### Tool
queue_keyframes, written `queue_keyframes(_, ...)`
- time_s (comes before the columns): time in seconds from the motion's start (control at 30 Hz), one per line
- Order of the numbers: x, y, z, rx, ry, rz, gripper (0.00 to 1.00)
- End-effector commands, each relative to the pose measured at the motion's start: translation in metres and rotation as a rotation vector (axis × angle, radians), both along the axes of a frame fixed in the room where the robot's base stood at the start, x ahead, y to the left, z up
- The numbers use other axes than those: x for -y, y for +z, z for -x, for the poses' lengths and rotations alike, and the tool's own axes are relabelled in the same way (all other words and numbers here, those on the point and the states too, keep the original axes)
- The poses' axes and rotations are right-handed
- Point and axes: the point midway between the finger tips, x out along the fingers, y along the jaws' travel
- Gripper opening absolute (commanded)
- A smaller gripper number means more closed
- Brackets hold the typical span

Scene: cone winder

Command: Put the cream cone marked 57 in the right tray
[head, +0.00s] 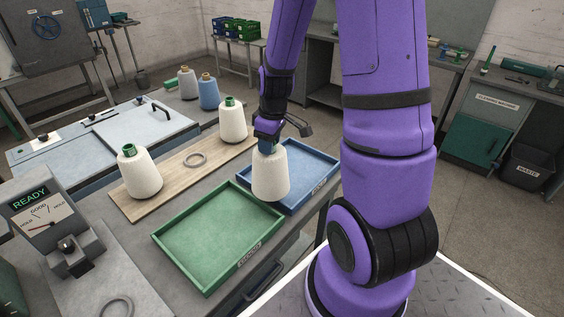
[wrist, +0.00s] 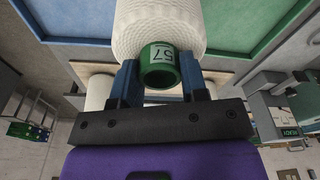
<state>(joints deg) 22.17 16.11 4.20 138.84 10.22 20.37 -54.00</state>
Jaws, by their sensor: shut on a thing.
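My gripper (head: 268,145) points down and is shut on the green core of a cream cone (head: 271,175). The wrist view shows the gripper's blue fingers (wrist: 158,82) on either side of that core, with the label 57 (wrist: 162,55) on its end. The held cone is upright, in front of the near left corner of the blue tray (head: 322,158) and beside the green tray (head: 218,282). Its height above them is hard to tell. The blue tray is to the right of the green one; both look empty where visible.
A grey cone (head: 187,84) and a blue cone (head: 208,94) stand farther back.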

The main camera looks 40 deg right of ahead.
Motion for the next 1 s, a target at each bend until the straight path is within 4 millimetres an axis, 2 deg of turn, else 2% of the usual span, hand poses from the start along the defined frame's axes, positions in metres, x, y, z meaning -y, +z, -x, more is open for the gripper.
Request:
queue_keyframes(0.13,0.012,-0.001,-0.005,0.000,-0.003,0.001,0.12)
queue_keyframes(0.27,0.032,-0.003,-0.014,0.000,-0.004,0.000,0.12)
queue_keyframes(0.8,0.132,-0.013,-0.057,0.001,-0.002,0.000,0.12)
queue_keyframes(1.0,0.147,-0.015,-0.063,0.001,-0.002,0.000,0.12)
